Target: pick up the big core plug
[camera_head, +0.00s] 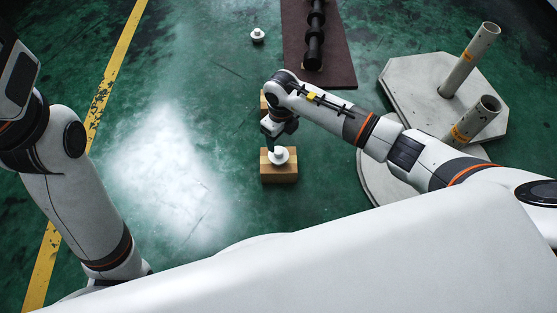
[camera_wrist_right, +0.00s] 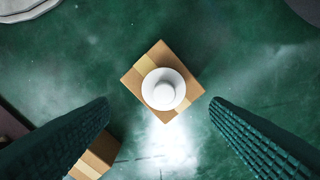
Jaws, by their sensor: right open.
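A white, round, flanged core plug with a raised knob (camera_head: 279,156) sits on top of a small cardboard box (camera_head: 279,174). The same plug (camera_wrist_right: 163,88) shows from above in the right wrist view, on its taped box (camera_wrist_right: 137,80). My right gripper (camera_head: 274,143) is close by the plug in the head view. In the wrist view its two dark ribbed fingers (camera_wrist_right: 160,103) are wide apart, with the plug between and beyond them, and they do not touch it. A second white plug (camera_head: 257,35) stands on the floor farther back. My left gripper is outside the head view.
Another cardboard box (camera_wrist_right: 91,165) lies close by, partly hidden by a finger. A dark mat (camera_head: 337,65) holds a black rod with rollers (camera_head: 315,45). Pale slabs with upright tubes (camera_head: 470,60) stand at right. The green floor left of the box is clear.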

